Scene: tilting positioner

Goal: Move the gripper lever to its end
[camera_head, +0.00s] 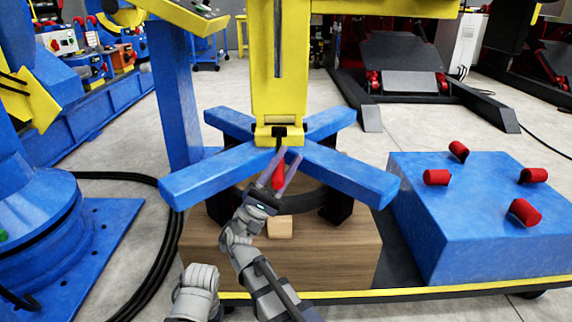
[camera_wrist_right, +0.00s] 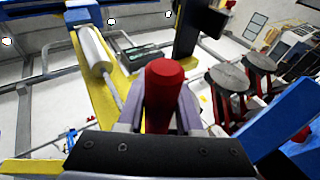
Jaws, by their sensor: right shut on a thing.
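The gripper lever has a red handle (camera_head: 278,177) below the yellow column (camera_head: 278,75), in front of the blue cross-shaped arms (camera_head: 225,172). A small black piece (camera_head: 279,132) sits at the column's foot, above the handle. My right gripper (camera_head: 281,165) is shut on the red handle, one finger on each side. In the right wrist view the rounded red handle (camera_wrist_right: 164,85) stands between the two grey fingers, and its lower end is hidden by the gripper body. I cannot make out how the handle joins the machine.
A wooden block (camera_head: 320,255) stands under the cross arms, with a small wooden piece (camera_head: 280,227) on it. A blue box with several red knobs (camera_head: 480,230) stands at right. Black cables (camera_head: 150,270) curve over the floor at left. A yellow edge (camera_head: 420,290) runs in front.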

